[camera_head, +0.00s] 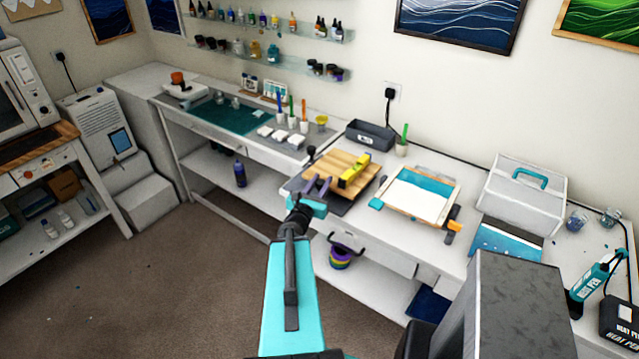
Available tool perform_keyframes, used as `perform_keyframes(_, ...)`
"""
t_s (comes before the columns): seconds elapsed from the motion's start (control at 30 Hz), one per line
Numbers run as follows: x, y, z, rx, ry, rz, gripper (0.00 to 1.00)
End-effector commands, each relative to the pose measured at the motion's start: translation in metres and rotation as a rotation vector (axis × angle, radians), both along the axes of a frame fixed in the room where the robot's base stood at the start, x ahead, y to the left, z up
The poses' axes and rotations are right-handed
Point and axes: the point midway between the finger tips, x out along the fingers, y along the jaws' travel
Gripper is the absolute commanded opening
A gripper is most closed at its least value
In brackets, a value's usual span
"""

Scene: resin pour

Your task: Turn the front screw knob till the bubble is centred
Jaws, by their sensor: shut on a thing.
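A wooden slatted board (333,168) lies on the white bench with a yellow spirit level (355,170) resting on it. The level's bubble is too small to read. A small dark knob (311,151) stands at the board's far left corner. My gripper (319,185) is at the board's near left edge, its grey-purple fingers closed low beside the corner. The front screw knob is hidden by the fingers, which look shut on it.
A wooden frame with a blue and white panel (423,189) lies right of the board, with clamps at its edges. A dark grey bin (370,135) and a cup with a green stick (402,146) stand behind. A white box (523,195) stands at right.

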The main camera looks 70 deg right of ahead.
Motion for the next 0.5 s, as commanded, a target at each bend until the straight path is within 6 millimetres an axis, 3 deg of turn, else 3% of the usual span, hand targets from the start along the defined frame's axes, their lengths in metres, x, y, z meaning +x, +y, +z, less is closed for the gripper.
perform_keyframes(0.27, 0.0053, 0.0008, -0.0028, 0.007, 0.002, 0.012, 0.05)
perform_keyframes(0.3, 0.0053, 0.0009, -0.0029, 0.007, 0.002, 0.012, 0.29)
perform_keyframes(0.4, 0.0045, 0.0008, -0.0028, 0.006, 0.002, 0.01, 0.46)
perform_keyframes(0.5, 0.0034, 0.0009, -0.0025, 0.005, 0.001, 0.008, 0.46)
